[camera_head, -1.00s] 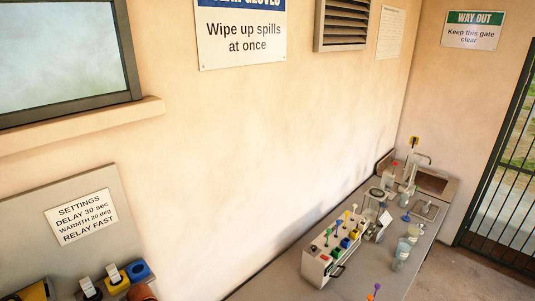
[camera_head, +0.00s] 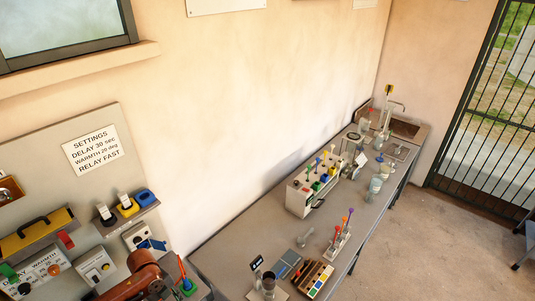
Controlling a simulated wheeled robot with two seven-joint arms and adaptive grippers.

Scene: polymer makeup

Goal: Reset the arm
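Neither of my grippers shows in the head view, and I cannot make out either of my arms for sure. A reddish-brown rounded part (camera_head: 140,278) stands at the bottom edge, left of the middle; I cannot tell what it belongs to. The long grey bench (camera_head: 230,250) runs along the wall from the bottom middle to the far right corner.
The bench holds a white rack with coloured items (camera_head: 299,200), a stand with coloured sticks (camera_head: 338,240), a colour-block tray (camera_head: 318,280), and glassware (camera_head: 375,187). A grey control panel (camera_head: 105,180) is at left. Bare floor (camera_head: 430,250) lies before the barred gate (camera_head: 490,110).

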